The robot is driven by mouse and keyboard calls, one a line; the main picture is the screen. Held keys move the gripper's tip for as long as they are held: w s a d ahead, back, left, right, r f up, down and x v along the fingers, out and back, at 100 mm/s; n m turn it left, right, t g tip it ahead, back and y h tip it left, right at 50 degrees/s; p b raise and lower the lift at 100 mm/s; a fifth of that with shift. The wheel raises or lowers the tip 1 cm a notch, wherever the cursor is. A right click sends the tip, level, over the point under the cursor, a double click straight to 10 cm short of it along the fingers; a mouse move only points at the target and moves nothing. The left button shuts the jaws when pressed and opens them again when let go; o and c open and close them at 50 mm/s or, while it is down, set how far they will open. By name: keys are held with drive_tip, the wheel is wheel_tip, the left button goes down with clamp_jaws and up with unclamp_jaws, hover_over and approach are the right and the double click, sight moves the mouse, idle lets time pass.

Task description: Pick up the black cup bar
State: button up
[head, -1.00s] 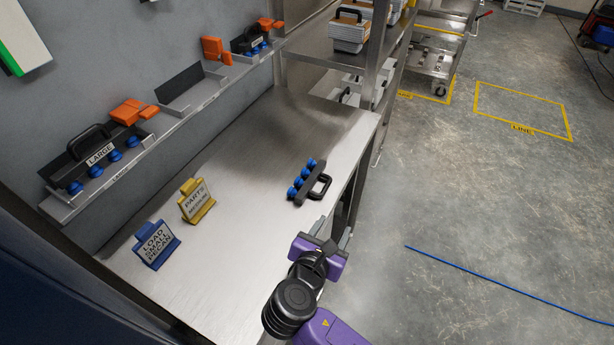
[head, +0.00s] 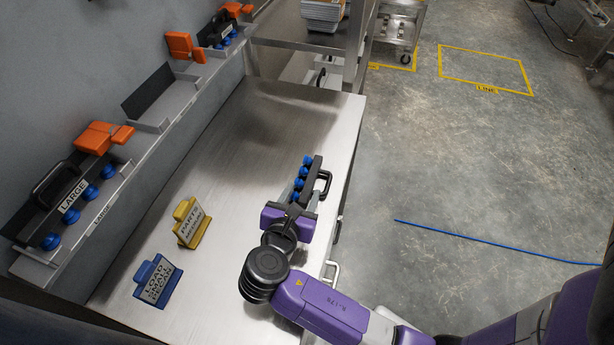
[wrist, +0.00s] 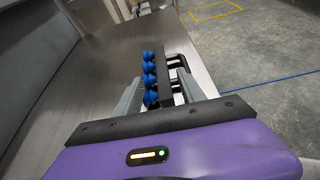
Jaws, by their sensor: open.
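The black cup bar (head: 312,177) lies on the steel table near its right edge, with a row of blue suction cups (head: 299,183) along its left side and a black handle (head: 325,184) on its right. My gripper (head: 303,197) is at the near end of the bar. In the wrist view the bar (wrist: 167,79) lies between the two grey fingers of my gripper (wrist: 162,97). The fingers are spread apart. I cannot tell if either finger touches the bar or cups.
A blue sign (head: 156,281) and a yellow sign (head: 189,223) stand on the table at left. A wall rail (head: 100,200) holds a bar labelled LARGE (head: 72,196) and orange pieces (head: 104,138). A steel shelf (head: 300,42) stands behind. The table's middle is clear.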

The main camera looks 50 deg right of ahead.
sight(311, 178)
drive_tip(key=p+x, duration=0.1)
drive_tip(key=x, duration=0.5)
drive_tip(key=shift+d+f, duration=0.1)
drive_tip(key=shift+d, duration=0.25)
drive_tip(key=shift+c, duration=0.5)
clamp_jaws()
